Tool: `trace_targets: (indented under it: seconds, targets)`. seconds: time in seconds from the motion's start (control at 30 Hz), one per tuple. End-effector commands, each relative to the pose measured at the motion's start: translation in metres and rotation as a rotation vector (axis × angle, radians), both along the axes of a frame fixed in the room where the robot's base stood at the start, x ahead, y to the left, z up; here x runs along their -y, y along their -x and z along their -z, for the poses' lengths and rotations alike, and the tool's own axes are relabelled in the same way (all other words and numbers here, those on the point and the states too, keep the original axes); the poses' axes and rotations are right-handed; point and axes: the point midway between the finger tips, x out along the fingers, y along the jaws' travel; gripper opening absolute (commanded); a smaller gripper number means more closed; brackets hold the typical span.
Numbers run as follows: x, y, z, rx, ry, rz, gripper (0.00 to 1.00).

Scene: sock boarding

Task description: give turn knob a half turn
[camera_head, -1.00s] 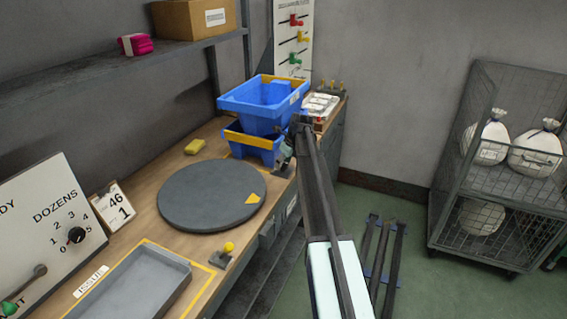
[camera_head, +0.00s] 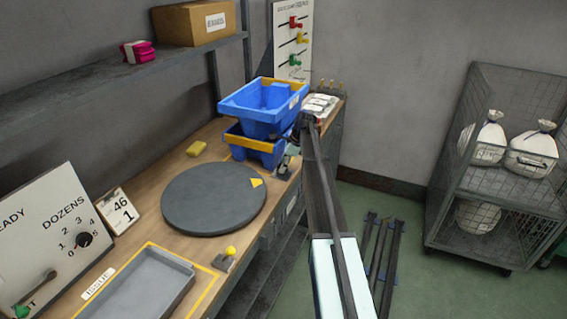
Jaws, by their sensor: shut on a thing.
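My gripper (camera_head: 291,148) is at the bench's front edge, beside the blue bins. It is small and dark there, and my arm partly covers it. The round dark grey turntable (camera_head: 205,205) lies on the bench left of the gripper. A separate yellow ball knob (camera_head: 230,251) stands on a grey base at the front edge.
Stacked blue bins (camera_head: 265,106) stand close behind my gripper. A yellow block (camera_head: 196,148), a grey tray (camera_head: 145,285) and a panel with a DOZENS dial (camera_head: 84,240) are on the bench. A wire cage cart (camera_head: 500,225) stands right; floor between is partly clear.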

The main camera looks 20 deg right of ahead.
Motion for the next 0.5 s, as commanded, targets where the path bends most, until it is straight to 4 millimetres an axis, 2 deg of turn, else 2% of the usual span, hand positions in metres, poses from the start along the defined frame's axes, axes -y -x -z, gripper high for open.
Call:
trace_targets:
  seconds: [0.2, 0.5]
  targets:
    - [0.0002, -0.0007, 0.0003, -0.002, 0.0, -0.097, 0.14]
    - [-0.0001, 0.0002, 0.0014, -0.002, 0.0, -0.141, 0.14]
